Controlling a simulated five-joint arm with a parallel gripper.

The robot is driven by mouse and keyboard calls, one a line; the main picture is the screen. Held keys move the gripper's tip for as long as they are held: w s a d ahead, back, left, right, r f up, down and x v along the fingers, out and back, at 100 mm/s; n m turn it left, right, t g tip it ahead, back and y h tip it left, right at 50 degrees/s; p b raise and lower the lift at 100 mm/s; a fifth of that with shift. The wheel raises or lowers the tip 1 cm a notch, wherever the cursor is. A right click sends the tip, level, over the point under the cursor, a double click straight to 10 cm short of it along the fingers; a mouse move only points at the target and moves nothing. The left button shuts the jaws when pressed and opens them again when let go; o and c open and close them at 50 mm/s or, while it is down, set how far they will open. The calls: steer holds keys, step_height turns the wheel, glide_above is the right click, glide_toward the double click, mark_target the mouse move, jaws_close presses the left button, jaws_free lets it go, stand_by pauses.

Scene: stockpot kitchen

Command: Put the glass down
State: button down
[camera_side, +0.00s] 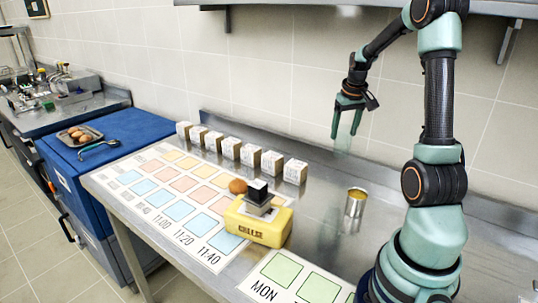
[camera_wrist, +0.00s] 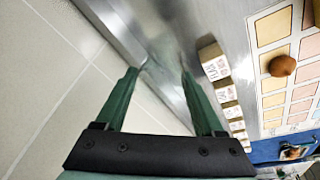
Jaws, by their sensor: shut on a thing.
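My gripper (camera_side: 345,134) is raised above the back of the steel counter (camera_side: 325,190), with its green fingers pointing down. It is shut on a clear glass (camera_side: 343,146), which is faint and hard to make out against the tiled wall. The glass hangs at the fingertips, apart from the counter. In the wrist view the fingers (camera_wrist: 163,72) stand either side of the glass (camera_wrist: 163,66), which barely shows against the steel. Its rim and base are not clear.
A row of several small labelled boxes (camera_side: 250,155) stands along the back. An open metal can (camera_side: 355,203) stands at right. A yellow cheese block (camera_side: 258,226) with a black stamp on top and a brown egg (camera_side: 237,186) are on or near the printed chart (camera_side: 150,205).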

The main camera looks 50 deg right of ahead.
steer(key=w+a+r+n, duration=0.2)
steer(key=w+a, duration=0.3)
steer(key=w, duration=0.3)
steer(key=w+a+r+n+y, duration=0.15)
steer(key=w+a, duration=0.25)
steer(key=w, duration=0.4)
steer(key=w+a+r+n+h, duration=0.1)
steer(key=w+a+r+n, duration=0.15)
steer(key=w+a, duration=0.4)
steer(key=w+a+r+n+y, duration=0.1)
steer(key=w+a, duration=0.2)
steer(key=a, duration=0.5)
steer(key=w+a+r+n+t, duration=0.1)
steer(key=w+a+n, duration=0.15)
steer(key=a, duration=0.45)
steer(key=w+a+r+n+y, duration=0.1)
steer(key=w+a, duration=0.3)
steer(key=a, duration=0.4)
steer(key=s+x, duration=0.1)
steer(key=x, duration=0.5)
steer(key=s+d+x, duration=0.1)
steer(key=x, duration=0.5)
steer(key=s+f+x, duration=0.1)
steer(key=s+x, duration=0.1)
steer(key=x, duration=0.4)
steer(key=shift+d+f, duration=0.15)
steer(key=shift+f, duration=0.25)
steer(key=shift+f, duration=0.1)
jaws_free()
steer(key=shift+s, duration=0.1)
